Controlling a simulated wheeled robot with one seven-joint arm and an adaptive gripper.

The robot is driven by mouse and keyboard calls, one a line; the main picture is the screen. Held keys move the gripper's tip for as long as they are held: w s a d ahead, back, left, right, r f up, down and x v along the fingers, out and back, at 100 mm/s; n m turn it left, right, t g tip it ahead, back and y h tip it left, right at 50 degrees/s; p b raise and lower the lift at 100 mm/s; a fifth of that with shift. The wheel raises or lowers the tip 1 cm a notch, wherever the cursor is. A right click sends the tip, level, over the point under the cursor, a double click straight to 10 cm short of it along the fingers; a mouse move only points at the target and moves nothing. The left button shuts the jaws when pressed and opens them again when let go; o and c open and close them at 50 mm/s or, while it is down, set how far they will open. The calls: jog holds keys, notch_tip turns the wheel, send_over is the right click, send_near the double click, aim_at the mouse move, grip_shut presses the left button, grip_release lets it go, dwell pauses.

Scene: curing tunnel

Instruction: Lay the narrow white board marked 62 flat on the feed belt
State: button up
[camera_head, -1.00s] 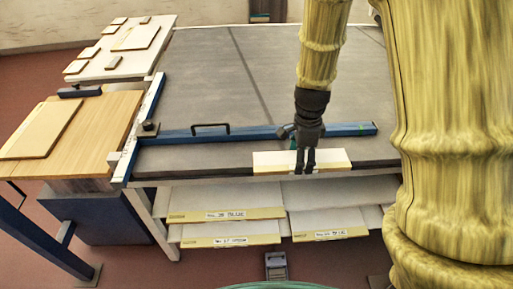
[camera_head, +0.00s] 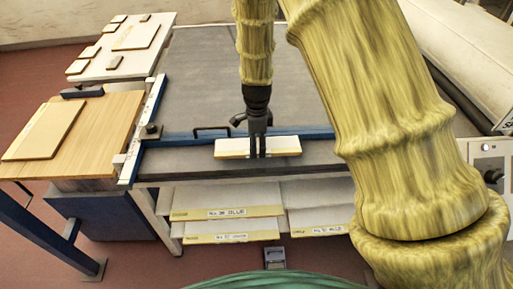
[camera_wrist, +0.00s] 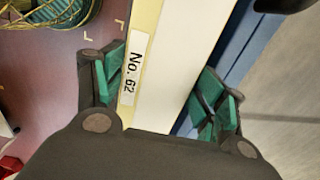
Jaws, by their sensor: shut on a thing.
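The narrow white board (camera_head: 285,146) with a yellowish edge is held in my gripper (camera_head: 258,154) near its middle. In the wrist view the board (camera_wrist: 172,60) runs between the two green-padded fingers of my gripper (camera_wrist: 164,104), and its label reads "No. 62". In the head view the board appears over the near strip of the wide grey surface (camera_head: 192,75), which looks like the feed belt. It lies in front of the blue bar. I cannot tell whether it touches the surface.
A blue bar (camera_head: 178,137) with a black handle crosses the grey surface. Labelled boards (camera_head: 230,212) lie on shelves below. A wooden table (camera_head: 115,125) with a board stands left, and a white table (camera_head: 105,68) with several pieces stands behind it. The far grey surface is clear.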

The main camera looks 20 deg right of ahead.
jog(key=shift+f+p, duration=0.85)
jog(key=shift+f, duration=0.8)
jog(key=shift+f, duration=0.2)
jog(key=o, duration=0.8)
jog(key=shift+o, duration=0.2)
jog(key=shift+r, duration=0.25)
notch_tip(320, 180, up, 12)
jog(key=b, duration=0.4)
jog(key=shift+f, duration=0.15)
jog(key=shift+c, duration=0.4)
jog(key=shift+s+d+f, duration=0.15)
jog(key=shift+d+f, duration=0.15)
jog(key=shift+d, duration=0.15)
jog(key=shift+d+f, duration=0.5)
jog(key=shift+f, duration=0.15)
jog(key=shift+f+p, duration=0.95)
jog(key=shift+f, duration=1.65)
